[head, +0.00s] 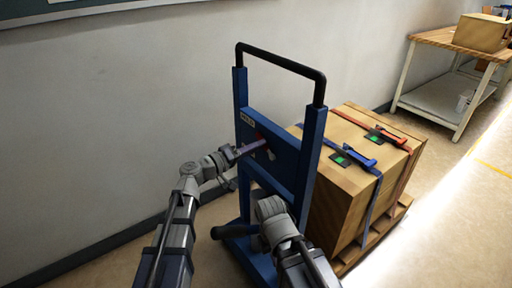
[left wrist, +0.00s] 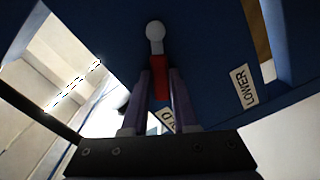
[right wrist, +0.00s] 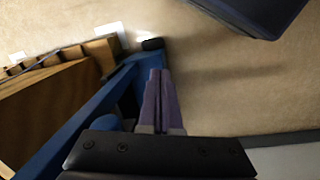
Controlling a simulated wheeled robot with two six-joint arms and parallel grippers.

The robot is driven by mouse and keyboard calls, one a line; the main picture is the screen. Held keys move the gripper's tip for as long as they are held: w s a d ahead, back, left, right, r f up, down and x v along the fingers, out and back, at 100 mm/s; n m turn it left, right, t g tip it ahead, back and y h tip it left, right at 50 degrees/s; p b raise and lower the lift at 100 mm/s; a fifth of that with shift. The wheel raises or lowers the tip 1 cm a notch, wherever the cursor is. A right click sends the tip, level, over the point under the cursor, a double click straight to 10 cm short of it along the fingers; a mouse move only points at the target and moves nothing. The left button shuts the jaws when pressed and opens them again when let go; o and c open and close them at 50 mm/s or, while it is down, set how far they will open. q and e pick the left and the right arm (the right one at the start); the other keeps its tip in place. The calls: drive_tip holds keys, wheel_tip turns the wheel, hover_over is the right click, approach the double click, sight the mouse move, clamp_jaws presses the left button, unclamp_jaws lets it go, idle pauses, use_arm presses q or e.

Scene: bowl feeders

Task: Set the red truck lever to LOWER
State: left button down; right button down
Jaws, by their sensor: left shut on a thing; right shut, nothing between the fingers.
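The blue hand truck (head: 310,150) stands upright with a black handle on top. Its red lever (left wrist: 159,78) has a pale grey knob at its end. My left gripper (head: 262,143) is shut on the lever, one finger on each side of the red part. In the left wrist view a LOWER label (left wrist: 244,85) lies to the right of the lever, and another label (left wrist: 165,119) is partly hidden behind the fingers. My right gripper (right wrist: 158,78) is shut and empty beside the truck's blue frame; its fingers are not clear in the head view.
A strapped wooden crate (head: 340,180) sits on a pallet (head: 352,258) right behind the truck. A wall (head: 120,110) runs along the left. A wooden table (head: 440,38) with a box stands at the back right. Floor is free right of the crate.

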sight(265, 156)
use_arm(q)
drive_tip(key=shift+f, duration=0.15)
idle(0.7)
drive_tip(key=shift+f+n+b, duration=0.85)
drive_tip(key=shift+n, duration=1.1)
drive_tip(key=shift+f+n+b, duration=0.8)
drive_tip(key=shift+n+b, duration=0.1)
drive_tip(key=shift+n, duration=1.1)
drive_tip(key=shift+f+n+b, duration=0.85)
drive_tip(key=shift+n, duration=1.1)
drive_tip(key=c, duration=0.7)
unclamp_jaws()
drive_tip(key=shift+v, duration=3.9)
